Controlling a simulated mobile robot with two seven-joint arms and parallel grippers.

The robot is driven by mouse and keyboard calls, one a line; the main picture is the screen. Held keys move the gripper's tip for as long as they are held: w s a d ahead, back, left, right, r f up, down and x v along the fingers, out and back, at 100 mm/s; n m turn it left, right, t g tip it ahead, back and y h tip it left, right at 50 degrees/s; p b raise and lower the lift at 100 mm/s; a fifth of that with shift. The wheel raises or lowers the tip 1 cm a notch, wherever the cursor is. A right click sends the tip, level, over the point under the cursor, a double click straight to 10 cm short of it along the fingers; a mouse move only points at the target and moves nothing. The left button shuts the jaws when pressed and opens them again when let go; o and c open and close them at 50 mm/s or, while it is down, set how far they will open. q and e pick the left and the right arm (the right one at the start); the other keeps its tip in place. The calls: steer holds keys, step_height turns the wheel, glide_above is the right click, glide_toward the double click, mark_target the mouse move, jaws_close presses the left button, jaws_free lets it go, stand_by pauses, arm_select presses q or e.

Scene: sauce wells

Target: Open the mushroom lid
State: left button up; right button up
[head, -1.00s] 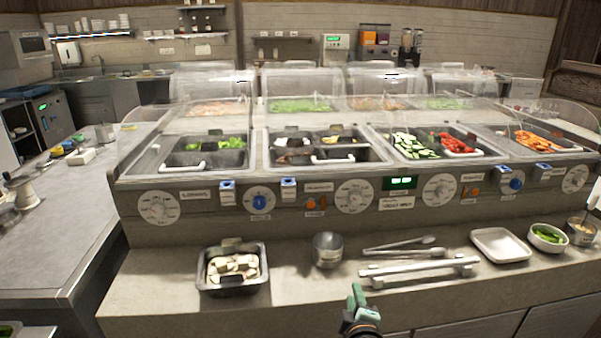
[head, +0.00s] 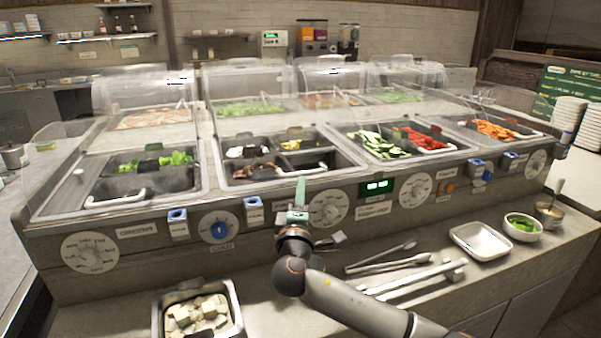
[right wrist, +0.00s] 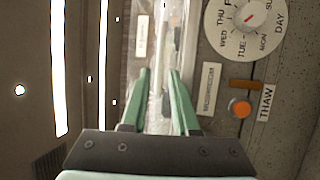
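The second well from the left (head: 285,155), holding pale and brown food in divided compartments, has a clear lid with a white handle (head: 309,171) along its front edge; the lid looks down. My right gripper (head: 300,188) is upright in front of this well, just left of the handle, with no clear contact. The right wrist view shows its two green fingers (right wrist: 160,78) apart, with a clear panel edge behind the gap. A label reading MUSHROOM (right wrist: 210,88) is on the counter front to their right. My left gripper is not in view.
Dials and buttons line the counter front; clear guards (head: 247,85) stand behind.

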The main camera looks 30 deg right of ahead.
mark_target(302, 174)
steer(key=x, duration=0.6)
steer(key=shift+w+d, duration=0.2)
steer(key=shift+w, duration=0.2)
jaws_close()
stand_by(1.1)
